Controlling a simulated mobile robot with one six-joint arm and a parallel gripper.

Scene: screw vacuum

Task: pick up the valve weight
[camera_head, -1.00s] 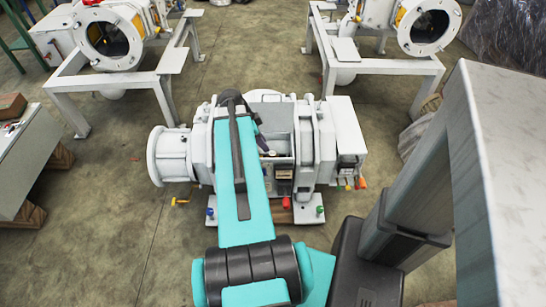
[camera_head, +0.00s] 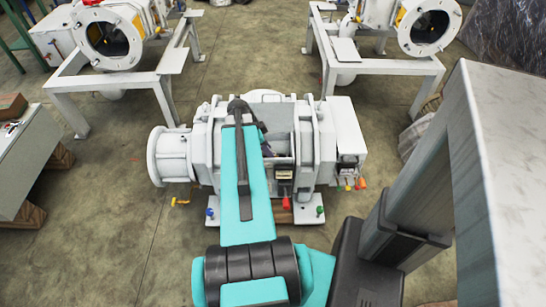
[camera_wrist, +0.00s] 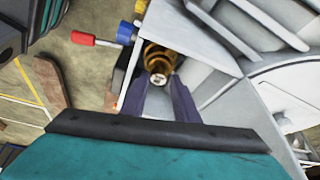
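In the wrist view my gripper (camera_wrist: 160,92) shows two dark purple-grey fingers standing apart. Between and just beyond their tips is a brass-coloured, ringed part (camera_wrist: 157,54) with a small pale round end facing the camera. It may be the valve weight, but I cannot tell for sure. It sits in a recess beside the pale housing walls, and I see no finger clearly touching it. In the head view the gripper is mostly hidden behind my teal arm, over the middle of the white vacuum machine (camera_head: 308,140).
Red (camera_wrist: 82,39) and blue (camera_wrist: 126,32) knobs stick out left of the recess. Pale slanted walls (camera_wrist: 215,35) close in on the right. Two framed machines (camera_head: 110,45) (camera_head: 385,55) stand behind, and a grey table (camera_head: 25,150) is at left. Open floor lies between.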

